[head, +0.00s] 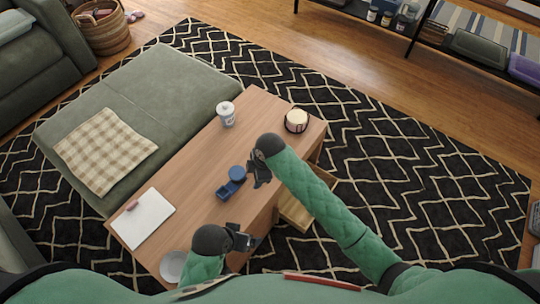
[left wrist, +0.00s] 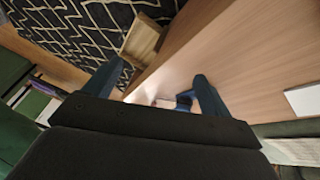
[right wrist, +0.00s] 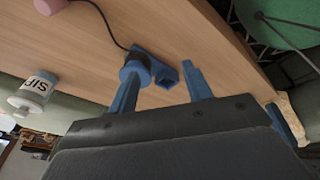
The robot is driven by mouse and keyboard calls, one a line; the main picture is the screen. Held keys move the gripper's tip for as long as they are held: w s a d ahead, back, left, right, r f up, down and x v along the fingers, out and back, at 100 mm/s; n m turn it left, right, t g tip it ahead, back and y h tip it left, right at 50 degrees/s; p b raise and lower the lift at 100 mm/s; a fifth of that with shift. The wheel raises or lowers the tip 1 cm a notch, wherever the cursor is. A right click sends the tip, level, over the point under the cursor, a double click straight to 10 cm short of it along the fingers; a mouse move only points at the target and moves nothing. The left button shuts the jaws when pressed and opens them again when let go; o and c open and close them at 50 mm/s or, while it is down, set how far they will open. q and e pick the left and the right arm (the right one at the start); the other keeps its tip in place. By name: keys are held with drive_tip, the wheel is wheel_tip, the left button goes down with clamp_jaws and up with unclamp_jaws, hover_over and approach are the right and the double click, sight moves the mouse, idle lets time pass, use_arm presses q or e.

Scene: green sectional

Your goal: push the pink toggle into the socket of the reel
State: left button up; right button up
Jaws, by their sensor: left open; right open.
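The blue reel (head: 237,173) stands on the wooden table, with a square blue socket block (head: 223,190) beside it. The right wrist view shows the reel's round drum (right wrist: 136,70), dark winding and the hollow socket (right wrist: 166,75). A small pink piece (head: 132,205) lies on a white sheet; I cannot tell whether it is the toggle. My right gripper (head: 259,181) is open close to the reel's right; one finger overlaps the drum in its wrist view, contact unclear. My left gripper (head: 246,240) is open over the table's near right edge, apart from the reel.
A white cup (head: 226,114) and a cream-topped round object with a dark ring (head: 296,121) stand towards the back. A dark cord (right wrist: 102,20) runs from the reel. A white bowl (head: 173,267) is near my left arm. An open drawer (head: 294,212) juts out on the right.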

drive_tip(key=w+d+f+n+h, duration=0.1)
drive_tip(key=w+n, duration=0.1)
drive_tip(key=w, duration=0.3)
drive_tip(key=w+d+n+h+b, duration=0.1)
drive_tip(key=w+d+n, duration=0.1)
drive_tip(key=w, duration=0.4)
drive_tip(key=w+d+f+n+h+b, duration=0.1)
drive_tip(key=w+d+n, duration=0.1)
drive_tip(key=w+n, duration=0.2)
drive_tip(key=shift+w+f, duration=0.3)
drive_tip(key=shift+w, duration=0.5)
drive_tip(key=shift+w+d+f, duration=0.1)
drive_tip(key=shift+w+f, duration=0.05)
drive_tip(key=shift+f, duration=0.25)
wheel_tip(320, 180, down, 2)
drive_tip(key=shift+f, duration=0.1)
drive_tip(key=f, duration=0.4)
drive_tip(key=shift+s, duration=0.2)
drive_tip(key=shift+f, duration=0.4)
use_arm(q)
drive_tip(key=shift+w+d+f+t+h, duration=0.15)
drive_tip(key=shift+d+f, duration=0.35)
drive_tip(key=shift+d, duration=0.05)
drive_tip(key=shift+w+d+f+t+h, duration=0.15)
drive_tip(key=shift+d+f, duration=0.3)
drive_tip(key=shift+d, duration=0.1)
use_arm(e)
clamp_jaws()
